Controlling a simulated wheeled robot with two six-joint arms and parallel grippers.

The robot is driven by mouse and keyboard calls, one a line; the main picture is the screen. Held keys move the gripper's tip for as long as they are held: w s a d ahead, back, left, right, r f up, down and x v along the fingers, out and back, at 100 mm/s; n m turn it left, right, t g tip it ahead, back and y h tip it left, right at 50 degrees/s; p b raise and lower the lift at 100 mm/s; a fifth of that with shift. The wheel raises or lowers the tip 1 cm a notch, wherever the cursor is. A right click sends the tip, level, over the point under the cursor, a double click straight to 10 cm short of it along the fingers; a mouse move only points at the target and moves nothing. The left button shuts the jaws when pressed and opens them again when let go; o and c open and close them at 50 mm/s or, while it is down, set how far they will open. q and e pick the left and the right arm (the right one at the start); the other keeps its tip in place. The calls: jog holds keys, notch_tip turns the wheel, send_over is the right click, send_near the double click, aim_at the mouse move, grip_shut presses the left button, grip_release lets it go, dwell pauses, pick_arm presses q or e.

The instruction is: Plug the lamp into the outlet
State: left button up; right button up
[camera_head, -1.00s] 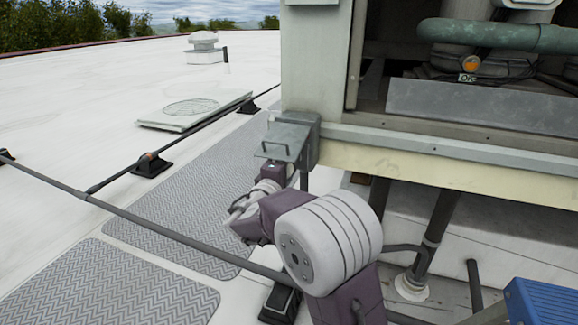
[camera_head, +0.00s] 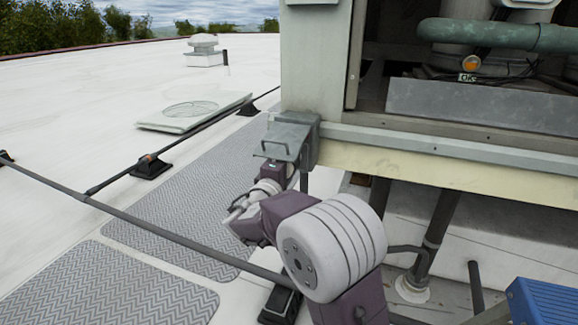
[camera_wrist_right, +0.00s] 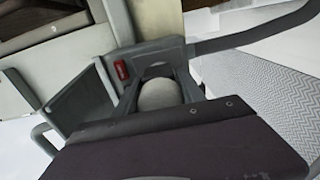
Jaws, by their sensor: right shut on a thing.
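The grey outlet box (camera_head: 309,142) is fixed to the corner of the cooler cabinet, with its hinged lid (camera_head: 285,140) raised and sticking out. My right gripper (camera_head: 280,163) is under the lid, close to the box, and its tips are hard to see there. In the right wrist view, my right gripper (camera_wrist_right: 160,75) is shut on a pale rounded plug (camera_wrist_right: 160,95) in front of the box. A red part (camera_wrist_right: 121,69) shows on the box. The gap between plug and sockets is hidden. A small orange lamp (camera_head: 471,63) sits inside the cabinet. My left gripper is out of view.
The cabinet's lower ledge (camera_head: 450,170) runs right of the box. A dark pipe (camera_head: 150,231) on black supports crosses the roof. Grey walkway mats (camera_head: 104,288) lie at left. A blue object (camera_head: 540,302) stands at lower right. The white roof is open at far left.

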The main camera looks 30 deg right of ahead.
jog(key=shift+b, duration=0.3)
dwell(0.6)
jog(key=shift+b, duration=0.35)
jog(key=shift+w+d, duration=0.35)
jog(key=shift+d, duration=0.1)
dwell(0.4)
jog(key=o, duration=1.3)
jog(key=shift+o, duration=0.2)
